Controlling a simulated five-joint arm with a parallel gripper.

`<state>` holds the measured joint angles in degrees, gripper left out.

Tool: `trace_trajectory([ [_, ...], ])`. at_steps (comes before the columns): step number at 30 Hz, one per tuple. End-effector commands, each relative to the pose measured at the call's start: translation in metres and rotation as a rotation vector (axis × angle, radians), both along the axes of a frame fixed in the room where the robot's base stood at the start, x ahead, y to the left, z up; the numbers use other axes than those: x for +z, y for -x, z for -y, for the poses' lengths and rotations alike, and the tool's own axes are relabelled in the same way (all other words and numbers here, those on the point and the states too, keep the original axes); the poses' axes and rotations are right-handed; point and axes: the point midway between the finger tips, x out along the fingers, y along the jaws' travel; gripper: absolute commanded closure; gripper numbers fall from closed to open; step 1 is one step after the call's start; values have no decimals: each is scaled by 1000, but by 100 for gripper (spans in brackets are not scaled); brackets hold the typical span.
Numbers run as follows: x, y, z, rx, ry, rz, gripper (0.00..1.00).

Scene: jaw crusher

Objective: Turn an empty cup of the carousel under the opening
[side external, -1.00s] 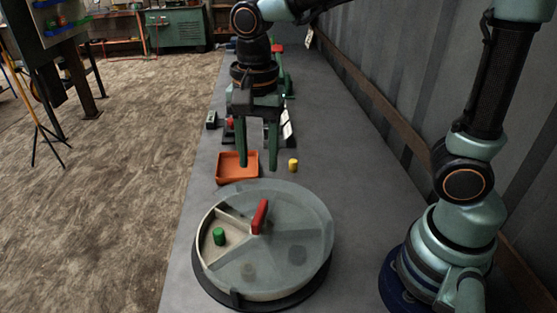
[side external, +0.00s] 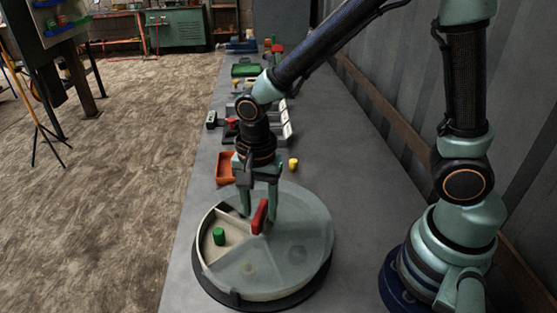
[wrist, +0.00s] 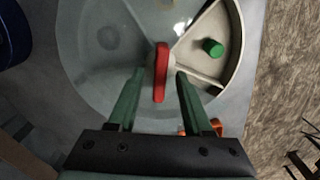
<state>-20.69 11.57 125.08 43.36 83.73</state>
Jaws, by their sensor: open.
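The carousel (side external: 300,275) is a round drum with a cloudy see-through lid, standing near the front of the bench. Its uncovered opening is on the left, and a green cylinder (side external: 219,236) stands in the cup there; it also shows in the wrist view (wrist: 212,47). Dim round shapes show through the lid. A red handle (side external: 260,216) stands at the centre. My gripper (side external: 259,218) is open and points down, its fingers either side of the red handle. The handle (wrist: 161,65) also lies between the fingertips in the wrist view. I cannot tell whether a finger touches it.
An orange tray (side external: 219,172) sits just behind the carousel, partly hidden by my gripper. A yellow cylinder (side external: 293,164) stands to its right. Several small items and a green tray (side external: 245,70) lie farther back. A corrugated wall (side external: 360,75) bounds the right side.

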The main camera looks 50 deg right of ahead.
Motion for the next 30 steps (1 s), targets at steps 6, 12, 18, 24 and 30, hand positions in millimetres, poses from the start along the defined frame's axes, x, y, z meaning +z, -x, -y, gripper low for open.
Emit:
trace_trajectory([
  [6, -1, 0, 0, 0, 0, 0, 50],
  [12, -1, 0, 0, 0, 0, 0, 100],
  [18, -1, 0, 0, 0, 0, 0, 100],
  [24, -1, 0, 0, 0, 0, 0, 100],
  [30, 0, 0, 0, 0, 0, -1, 100],
])
